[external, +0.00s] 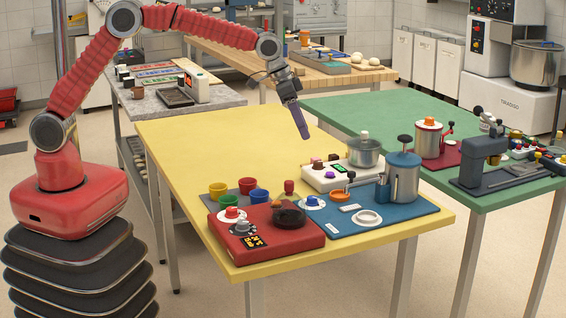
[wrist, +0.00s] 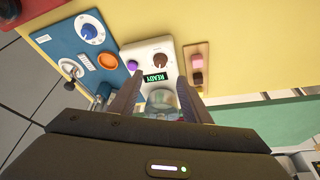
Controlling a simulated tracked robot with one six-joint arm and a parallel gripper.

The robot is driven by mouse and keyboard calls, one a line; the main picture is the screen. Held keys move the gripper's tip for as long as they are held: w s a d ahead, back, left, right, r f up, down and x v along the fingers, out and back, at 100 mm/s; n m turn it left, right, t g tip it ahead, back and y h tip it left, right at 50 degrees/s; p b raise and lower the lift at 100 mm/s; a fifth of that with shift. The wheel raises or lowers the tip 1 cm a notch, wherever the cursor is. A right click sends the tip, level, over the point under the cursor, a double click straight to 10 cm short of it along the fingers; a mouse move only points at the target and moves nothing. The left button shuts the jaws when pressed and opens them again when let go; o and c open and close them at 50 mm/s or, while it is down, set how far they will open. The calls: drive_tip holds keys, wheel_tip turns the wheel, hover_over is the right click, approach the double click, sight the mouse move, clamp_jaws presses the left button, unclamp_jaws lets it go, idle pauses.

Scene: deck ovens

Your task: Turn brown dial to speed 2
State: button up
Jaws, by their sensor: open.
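The brown dial (wrist: 160,60) is a round knob on the white panel of a small appliance (wrist: 140,49), beside a purple knob (wrist: 133,66) and a green READY display (wrist: 155,78). In the external view the white appliance (external: 345,178) stands on the yellow table, with a metal pot on it; the dial is too small there to read. My gripper (external: 304,135) is open and empty, pointing down above the table, apart from the appliance. In the wrist view the fingertips (wrist: 160,75) frame the panel, with the dial just beyond them. I cannot read the dial's setting.
A tan tray (wrist: 197,50) with pink and brown pieces sits beside the appliance. A blue board (external: 385,220) with a metal canister (external: 405,182) and an orange bowl (wrist: 107,62) is on its other side. A red panel (external: 270,241) is at the front. The yellow table's back left (external: 200,135) is clear.

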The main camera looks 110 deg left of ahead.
drive_tip(key=s+d+r+g+h, duration=0.1)
drive_tip(key=s+d+r, duration=0.2)
drive_tip(key=s+d, duration=1.2)
drive_tip(key=s, duration=0.4)
drive_tip(key=shift+d+m+g, duration=0.3)
drive_tip(key=shift+d+m, duration=0.1)
drive_tip(key=shift+s, duration=0.1)
idle(0.4)
